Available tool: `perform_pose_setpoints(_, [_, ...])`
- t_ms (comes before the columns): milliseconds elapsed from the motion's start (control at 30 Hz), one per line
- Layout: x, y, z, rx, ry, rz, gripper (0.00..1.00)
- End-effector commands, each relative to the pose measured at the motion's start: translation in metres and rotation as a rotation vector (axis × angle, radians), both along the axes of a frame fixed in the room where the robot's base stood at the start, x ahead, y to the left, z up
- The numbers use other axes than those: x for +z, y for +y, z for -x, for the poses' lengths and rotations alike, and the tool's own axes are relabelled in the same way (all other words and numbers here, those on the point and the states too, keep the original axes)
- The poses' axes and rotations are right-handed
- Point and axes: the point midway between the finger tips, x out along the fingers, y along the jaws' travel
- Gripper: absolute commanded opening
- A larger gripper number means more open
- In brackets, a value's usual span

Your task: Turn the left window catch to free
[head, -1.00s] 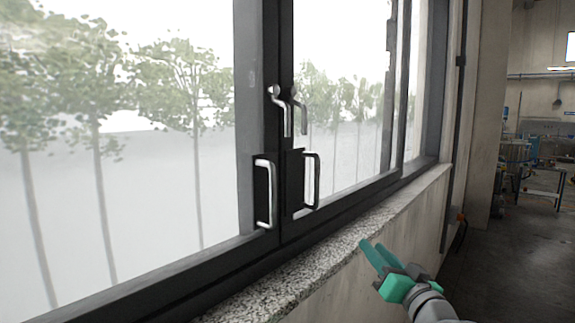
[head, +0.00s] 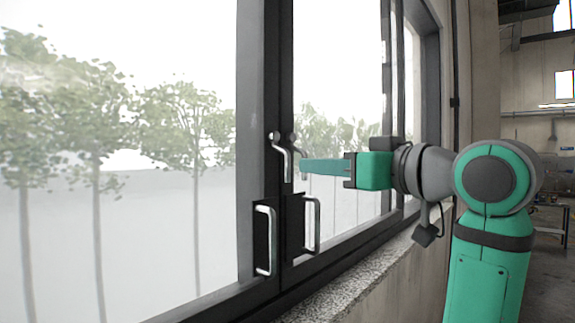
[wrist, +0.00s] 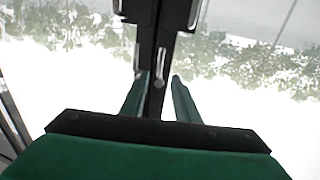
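The left window catch (head: 286,162) is a pale metal cranked lever with a round knob on the dark window frame, its lever hanging down. The right window catch (head: 294,140) is beside it, its lower part hidden behind my fingers. My gripper (head: 303,167) is level with the catches and reaches in from the right. In the wrist view, which is upside down, my gripper (wrist: 159,76) is open, with the left catch (wrist: 160,62) showing between the fingertips and the right catch (wrist: 137,58) by the left finger. Whether any finger touches a catch I cannot tell.
Two pull handles, left (head: 266,240) and right (head: 313,225), stick out of the frame below the catches. A speckled stone sill (head: 350,285) runs under the window. The hall at the far right holds a workbench (head: 550,222).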

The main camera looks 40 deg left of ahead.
Motion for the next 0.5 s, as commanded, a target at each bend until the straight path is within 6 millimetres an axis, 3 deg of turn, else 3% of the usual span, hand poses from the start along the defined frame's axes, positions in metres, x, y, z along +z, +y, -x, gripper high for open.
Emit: perform_pose_setpoints(500, [-0.001,0.080,-0.022,0.002,0.002,-0.001,0.28])
